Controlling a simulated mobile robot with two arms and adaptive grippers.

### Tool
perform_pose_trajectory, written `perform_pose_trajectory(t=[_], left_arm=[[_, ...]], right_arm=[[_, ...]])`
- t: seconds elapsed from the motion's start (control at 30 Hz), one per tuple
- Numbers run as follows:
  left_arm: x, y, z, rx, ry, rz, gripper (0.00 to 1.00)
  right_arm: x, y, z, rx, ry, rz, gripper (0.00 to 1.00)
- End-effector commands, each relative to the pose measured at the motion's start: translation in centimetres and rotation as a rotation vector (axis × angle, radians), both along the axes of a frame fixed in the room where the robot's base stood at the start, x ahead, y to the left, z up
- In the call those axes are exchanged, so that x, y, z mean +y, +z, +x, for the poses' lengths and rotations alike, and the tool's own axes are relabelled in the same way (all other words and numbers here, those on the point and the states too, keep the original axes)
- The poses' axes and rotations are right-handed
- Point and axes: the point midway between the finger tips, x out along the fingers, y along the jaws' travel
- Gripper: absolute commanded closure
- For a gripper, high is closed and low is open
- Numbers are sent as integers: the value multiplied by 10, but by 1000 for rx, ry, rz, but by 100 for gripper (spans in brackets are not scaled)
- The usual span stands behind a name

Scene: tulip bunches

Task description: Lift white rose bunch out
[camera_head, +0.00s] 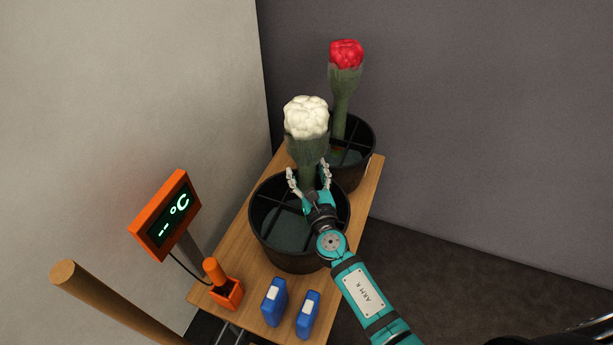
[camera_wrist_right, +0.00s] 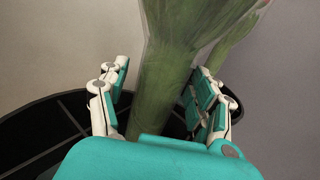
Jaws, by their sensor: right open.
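The white rose bunch (camera_head: 306,118) stands upright in the near black bucket (camera_head: 300,262), at the bucket's back part. Its white heads top a green stem bundle. My right gripper (camera_head: 309,178) is open, with a finger on each side of the stems below the heads. In the right wrist view the green stems (camera_wrist_right: 160,90) rise between the open fingers (camera_wrist_right: 160,95). Gaps show between the stems and fingers. The lower stem ends are hidden by my gripper and the bucket. My left gripper is not in view.
A red bunch (camera_head: 346,55) stands in a second black bucket (camera_head: 362,172) close behind. Both buckets stand on a wooden table (camera_head: 236,262). An orange display (camera_head: 166,216), an orange holder (camera_head: 228,294) and two blue boxes (camera_head: 274,302) are at the left and front. Walls close off the left and back.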

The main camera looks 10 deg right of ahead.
Motion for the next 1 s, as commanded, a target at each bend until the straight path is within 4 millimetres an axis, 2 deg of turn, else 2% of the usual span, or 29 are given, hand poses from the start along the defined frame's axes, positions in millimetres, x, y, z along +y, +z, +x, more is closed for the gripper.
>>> perform_pose_trajectory(t=[0.23,0.27,0.73,1.0], left_arm=[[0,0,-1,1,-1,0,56],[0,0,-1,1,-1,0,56],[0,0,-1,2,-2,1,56],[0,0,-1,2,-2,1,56]], right_arm=[[0,0,2,0,0,1,35],[0,0,2,0,0,1,38],[0,0,2,0,0,0,99],[0,1,2,-2,0,0,100]])
